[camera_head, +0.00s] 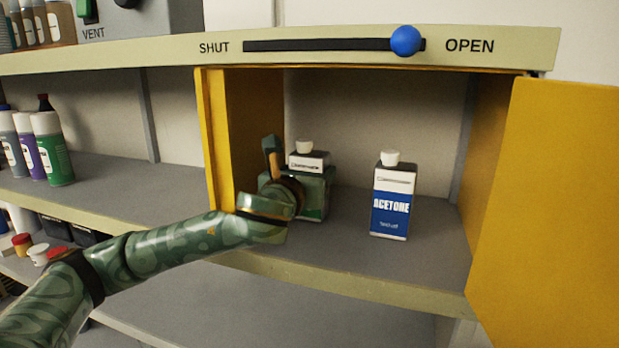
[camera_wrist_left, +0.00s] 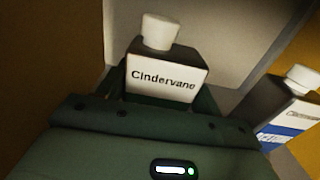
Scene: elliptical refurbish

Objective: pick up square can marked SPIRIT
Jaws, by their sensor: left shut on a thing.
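A square can with a white cap and a dark top (camera_head: 309,161) stands inside the yellow cabinet, behind my left gripper. In the left wrist view, the can (camera_wrist_left: 165,76) shows the word "Cindervane" on its white upper band. Its lower front is mostly hidden by my gripper, so I cannot read the word SPIRIT. My left gripper (camera_head: 303,188) is shut on this can, around its body. I cannot tell whether the can's base touches the shelf. My right gripper is not in view.
A blue-and-white ACETONE can (camera_head: 392,205) stands to the right, apart from the held can. The yellow cabinet door (camera_head: 560,200) is open at the right. The blue slider knob (camera_head: 405,40) sits at OPEN. Spray cans (camera_head: 52,150) stand on the left shelf.

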